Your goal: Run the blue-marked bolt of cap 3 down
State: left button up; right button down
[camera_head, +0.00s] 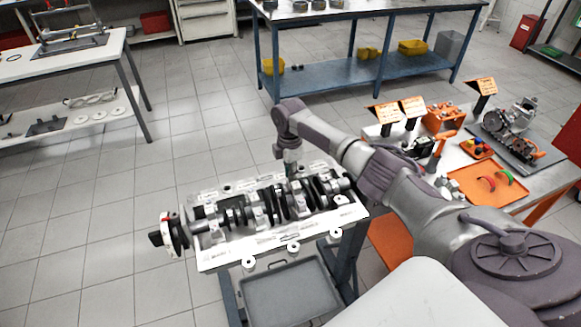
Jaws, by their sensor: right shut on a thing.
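The engine block (238,247) lies on a stand with the crankshaft (232,214) along its top. Bearing caps sit across the crankshaft; their numbers are too small to read. My right gripper (291,172) points down at the far side of the crankshaft, near the middle caps. It is shut on what looks like a bolt, mostly hidden by the fingers. I cannot make out its blue mark or how deep it sits. My left gripper is not in view.
My right arm spans from the right over the stand's right end. A grey tray (290,292) is under the block. At right, a bench holds an orange tray (465,188), orange signs (412,105) and engine parts.

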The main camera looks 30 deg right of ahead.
jog(key=m+p, duration=0.1)
jog(key=m, duration=0.1)
jog(key=m+p, duration=0.1)
jog(key=m, duration=0.1)
jog(key=m+p, duration=0.1)
jog(key=m, duration=0.1)
jog(key=shift+w+r+m, duration=0.15)
jog(key=shift+r+m, duration=0.1)
jog(key=shift+m, duration=0.05)
jog(key=m+p, duration=0.1)
jog(key=m, duration=0.2)
jog(key=shift+d+m+p, duration=0.1)
jog(key=shift+m+p, duration=0.2)
jog(key=shift+p, duration=0.05)
jog(key=m+p, duration=0.1)
jog(key=m, duration=0.2)
jog(key=shift+w+m, duration=0.1)
jog(key=shift+m, duration=0.2)
jog(key=m+p, duration=0.1)
jog(key=m, duration=0.4)
jog(key=shift+p, duration=0.35)
jog(key=m+p, duration=0.1)
jog(key=m, duration=0.4)
jog(key=shift+d, duration=0.1)
jog(key=shift+m, duration=0.4)
jog(key=c, duration=1.2)
grip_release()
jog(key=shift+o, duration=0.5)
jog(key=shift+s+f, duration=0.1)
jog(key=shift+s, duration=0.1)
